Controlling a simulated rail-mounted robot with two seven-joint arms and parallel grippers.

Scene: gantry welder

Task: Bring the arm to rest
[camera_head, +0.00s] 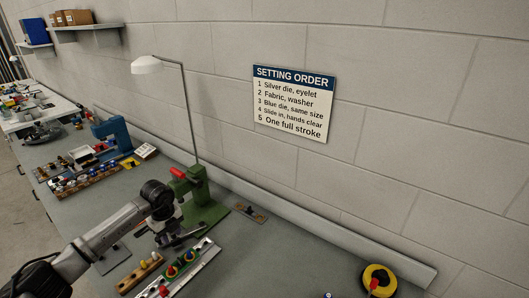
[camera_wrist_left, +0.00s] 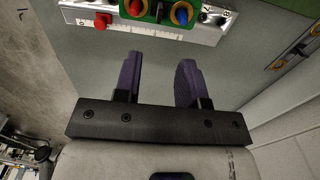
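My left arm (camera_head: 110,228) reaches in from the lower left over the grey-green bench. My left gripper (camera_head: 188,238) is above the bench, in front of a green press (camera_head: 205,205) with a red handle. In the left wrist view the two dark purple fingers (camera_wrist_left: 160,62) stand apart with nothing between them. Beyond the fingertips in that view lies a metal rail (camera_wrist_left: 205,37) with a green block holding red and blue pieces. The rail also shows in the head view (camera_head: 205,258), to the lower right of the gripper. My right gripper is in neither view.
A wooden strip with pegs (camera_head: 140,274) lies beside the rail. A lamp (camera_head: 147,65) rises behind the bench, and a blue press (camera_head: 112,136) stands farther back. A yellow round item (camera_head: 380,280) is at the lower right. The wall (camera_head: 420,120) carries a setting-order sign (camera_head: 291,103).

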